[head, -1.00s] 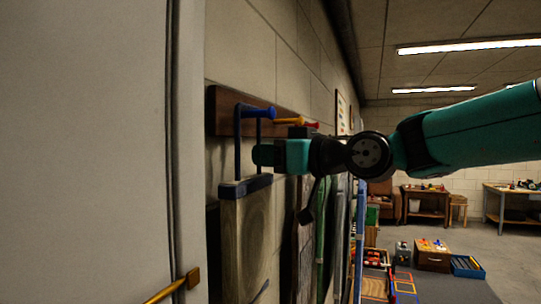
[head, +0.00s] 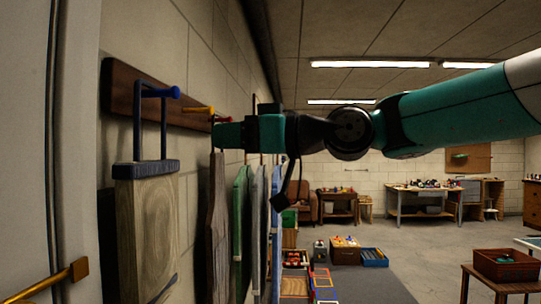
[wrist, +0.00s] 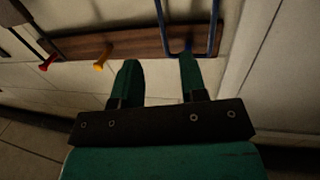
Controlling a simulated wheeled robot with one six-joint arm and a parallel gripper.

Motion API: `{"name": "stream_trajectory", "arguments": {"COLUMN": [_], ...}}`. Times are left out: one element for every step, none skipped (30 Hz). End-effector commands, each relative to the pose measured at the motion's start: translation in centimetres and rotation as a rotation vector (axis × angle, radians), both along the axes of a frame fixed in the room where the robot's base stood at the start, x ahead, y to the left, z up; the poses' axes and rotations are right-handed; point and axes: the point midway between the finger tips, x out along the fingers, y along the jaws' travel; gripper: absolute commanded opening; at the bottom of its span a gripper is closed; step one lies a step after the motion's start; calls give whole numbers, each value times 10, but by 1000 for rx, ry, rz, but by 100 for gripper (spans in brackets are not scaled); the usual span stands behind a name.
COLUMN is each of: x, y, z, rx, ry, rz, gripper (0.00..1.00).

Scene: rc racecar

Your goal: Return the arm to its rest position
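My gripper (head: 222,134) is at the end of my teal arm, held out level toward the wall. In the wrist view, its two fingers (wrist: 158,78) are apart with nothing between them. A wooden board bag (head: 146,225) with a dark blue handle (head: 138,125) hangs from the blue peg (head: 170,92), left of the gripper in the head view. A gap shows between fingertips and handle there. In the wrist view, the blue handle (wrist: 214,28) is beyond the right finger; whether they touch is unclear.
A dark wooden peg rail (head: 122,88) on the wall carries a yellow peg (head: 199,110) and a red one. More hanging boards (head: 241,215) line the wall below my arm. A door edge (head: 70,150) is at the left. Open floor (head: 390,265) lies right.

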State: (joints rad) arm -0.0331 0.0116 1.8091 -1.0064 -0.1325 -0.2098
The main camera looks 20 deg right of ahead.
Motion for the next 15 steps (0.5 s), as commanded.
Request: {"name": "stream_trajectory", "arguments": {"x": [-6, -9, -13, -16, -20, -22, -24, -26, -28, -30, -31, -32, -33, -33, -34], "y": [-12, -18, -25, -30, -34, -40, -43, -46, -49, -51, -52, -53, -54, -55, -55], "z": [-5, -4, -4, -3, -3, -2, -2, -2, -1, -1, -1, 0, 0, 0, 0], "rx": [-1, -1, -1, -1, -1, -1, -1, 0, 0, 0, 0, -1, -1, -1, -1], "ry": [-3, -3, -3, -3, -3, -2, -1, -1, -1, -1, -1, -1, -1, -1, -1], "rz": [-7, -8, -7, -6, -6, -5, -5, -4, -3, -3, -2, -1, -1, 0, 0], "gripper": [39, 39, 39, 39, 39, 39, 39, 39, 39, 39, 39, 39, 39, 39, 39]}}
